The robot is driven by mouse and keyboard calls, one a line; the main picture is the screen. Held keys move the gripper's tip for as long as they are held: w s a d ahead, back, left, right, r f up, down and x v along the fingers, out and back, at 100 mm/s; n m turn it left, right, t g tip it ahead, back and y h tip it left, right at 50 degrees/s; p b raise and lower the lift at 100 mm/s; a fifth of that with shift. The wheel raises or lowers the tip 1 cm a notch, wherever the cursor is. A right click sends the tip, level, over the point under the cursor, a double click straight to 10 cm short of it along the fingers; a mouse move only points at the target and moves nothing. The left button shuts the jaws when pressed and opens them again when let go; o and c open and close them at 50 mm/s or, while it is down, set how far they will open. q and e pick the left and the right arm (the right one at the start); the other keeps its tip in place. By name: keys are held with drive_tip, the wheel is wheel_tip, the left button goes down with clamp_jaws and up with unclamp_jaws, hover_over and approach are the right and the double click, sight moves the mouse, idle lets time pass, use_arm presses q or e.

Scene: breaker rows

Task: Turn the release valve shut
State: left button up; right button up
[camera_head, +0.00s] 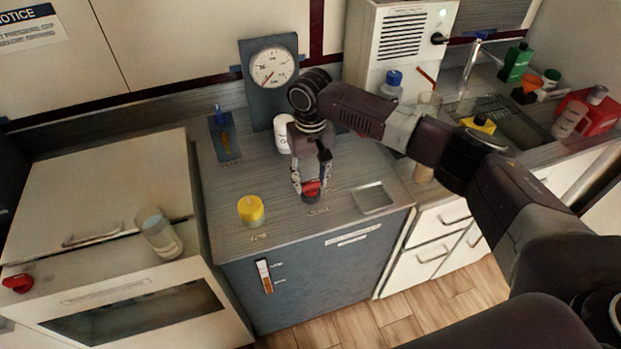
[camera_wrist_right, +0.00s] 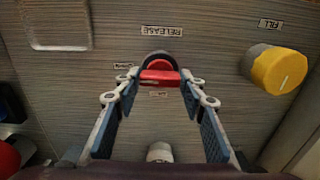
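The release valve is a red knob (camera_head: 311,187) on a dark round base, set in the grey counter top. In the right wrist view the red handle bar (camera_wrist_right: 160,77) lies crosswise, beside the upside-down RELEASE label (camera_wrist_right: 161,31). My right gripper (camera_head: 311,190) points down over the knob from above. In the right wrist view its two fingers (camera_wrist_right: 159,77) stand on either side of the red bar, with a small gap showing at each side. It looks open around the knob. My left gripper is not in view.
A yellow FILL knob (camera_head: 251,210) stands left of the valve and a shallow square recess (camera_head: 373,198) lies right of it. A pressure gauge (camera_head: 271,68) stands behind. A white cylinder (camera_head: 283,134) is close behind my gripper.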

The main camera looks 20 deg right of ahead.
drive_tip(key=c, duration=0.5)
drive_tip(key=shift+r+n+p, duration=0.15)
drive_tip(key=shift+n+p, duration=0.35)
drive_tip(key=shift+p, duration=0.15)
drive_tip(key=shift+r+n+p, duration=0.1)
drive_tip(key=shift+n+p, duration=0.5)
drive_tip(key=shift+p, duration=0.15)
drive_tip(key=n+p, duration=0.2)
drive_tip(key=shift+n, duration=0.4)
drive_tip(key=n+p, duration=0.1)
drive_tip(key=n, duration=0.1)
drive_tip(key=shift+n, duration=0.3)
drive_tip(key=n+p, duration=0.1)
drive_tip(key=n, duration=0.1)
drive_tip(key=shift+n, duration=0.4)
drive_tip(key=n+p, duration=0.1)
drive_tip(key=n, duration=0.1)
drive_tip(key=shift+n, duration=0.3)
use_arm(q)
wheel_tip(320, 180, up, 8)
use_arm(e)
drive_tip(key=n, duration=0.4)
drive_tip(key=shift+n, duration=0.4)
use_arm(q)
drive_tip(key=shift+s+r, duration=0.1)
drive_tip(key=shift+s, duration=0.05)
use_arm(e)
drive_tip(key=shift+w, duration=0.1)
